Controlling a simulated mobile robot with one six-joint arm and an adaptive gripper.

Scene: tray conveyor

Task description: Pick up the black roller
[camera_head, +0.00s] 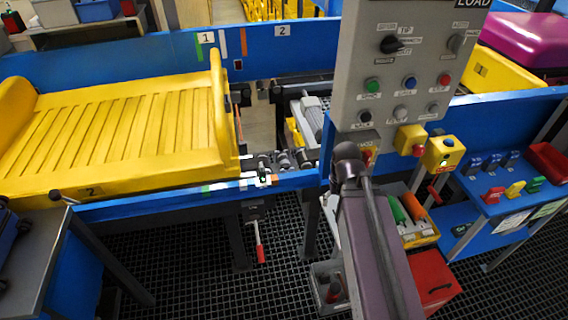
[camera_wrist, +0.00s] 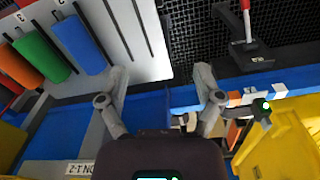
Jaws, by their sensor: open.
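I cannot make out a black roller for certain in either view. In the wrist view, a blue roller (camera_wrist: 78,45), a green roller (camera_wrist: 40,58) and an orange roller (camera_wrist: 12,68) lie side by side at upper left, on a grey panel with dark slits. In the head view I cannot make out the gripper.
A yellow tray (camera_head: 120,120) sits on the blue conveyor (camera_head: 200,195) at left. A grey control panel (camera_head: 405,60) stands behind my arm. A red-handled lever (camera_head: 260,252) hangs below the conveyor. A red bin (camera_head: 433,280) is at lower right. A blue shelf (camera_head: 505,190) holds coloured parts.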

